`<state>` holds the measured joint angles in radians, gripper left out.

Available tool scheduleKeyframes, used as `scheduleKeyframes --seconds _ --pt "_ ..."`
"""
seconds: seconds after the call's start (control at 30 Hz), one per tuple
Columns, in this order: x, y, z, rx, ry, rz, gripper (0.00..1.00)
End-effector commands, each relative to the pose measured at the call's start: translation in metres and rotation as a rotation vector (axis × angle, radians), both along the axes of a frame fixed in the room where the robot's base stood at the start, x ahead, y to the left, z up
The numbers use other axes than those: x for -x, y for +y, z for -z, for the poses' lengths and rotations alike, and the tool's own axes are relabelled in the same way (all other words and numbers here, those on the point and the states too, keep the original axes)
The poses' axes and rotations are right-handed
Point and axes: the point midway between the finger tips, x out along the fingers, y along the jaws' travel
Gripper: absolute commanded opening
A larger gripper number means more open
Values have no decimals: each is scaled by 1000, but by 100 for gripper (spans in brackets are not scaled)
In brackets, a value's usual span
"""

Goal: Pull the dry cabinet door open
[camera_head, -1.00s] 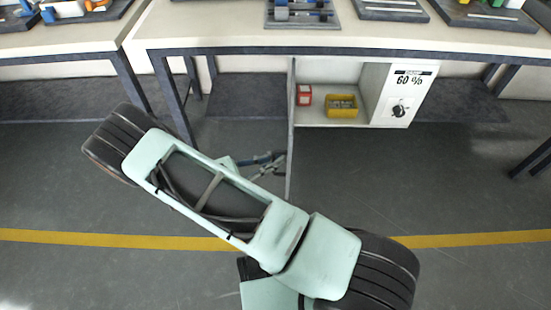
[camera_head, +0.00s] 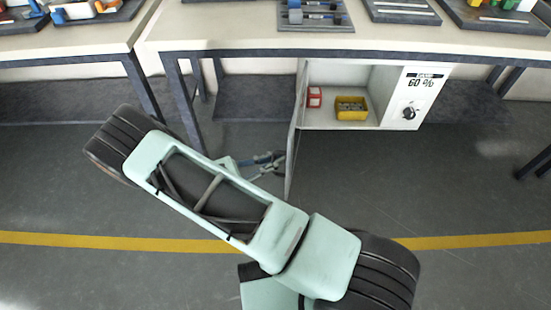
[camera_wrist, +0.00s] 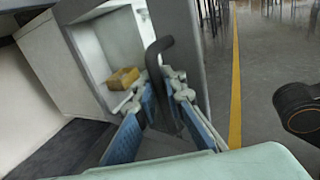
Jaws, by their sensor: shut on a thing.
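The dry cabinet (camera_head: 430,97) hangs under the bench, white, with a "60 %" display and a dark knob on its front right. Its door (camera_head: 296,140) is a thin grey panel, swung well open on the left side and seen nearly edge-on. My gripper (camera_head: 277,163) is at the door's left face, partly hidden behind my arm. In the wrist view, my gripper (camera_wrist: 167,112) is shut on the dark bent door handle (camera_wrist: 158,62), with the blue pads on both sides of it. The door (camera_wrist: 181,40) shows behind the handle there.
Inside the cabinet are a red box (camera_head: 314,97) and a yellow bin (camera_head: 351,108); the bin also shows in the wrist view (camera_wrist: 123,78). Bench legs (camera_head: 184,105) stand left of my gripper. The floor right of the door is clear, crossed by a yellow line (camera_head: 480,240).

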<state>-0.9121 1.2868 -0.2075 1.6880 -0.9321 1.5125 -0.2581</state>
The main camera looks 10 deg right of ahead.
Motion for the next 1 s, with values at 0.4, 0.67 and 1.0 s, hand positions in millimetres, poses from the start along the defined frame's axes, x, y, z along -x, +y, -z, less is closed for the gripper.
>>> scheduleKeyframes --seconds 0.4,0.67,1.0 --pt "3 2 1 -2 5 3 27" --pt "2 1 1 -3 2 3 27" --pt "12 49 1 -5 1 -2 27"
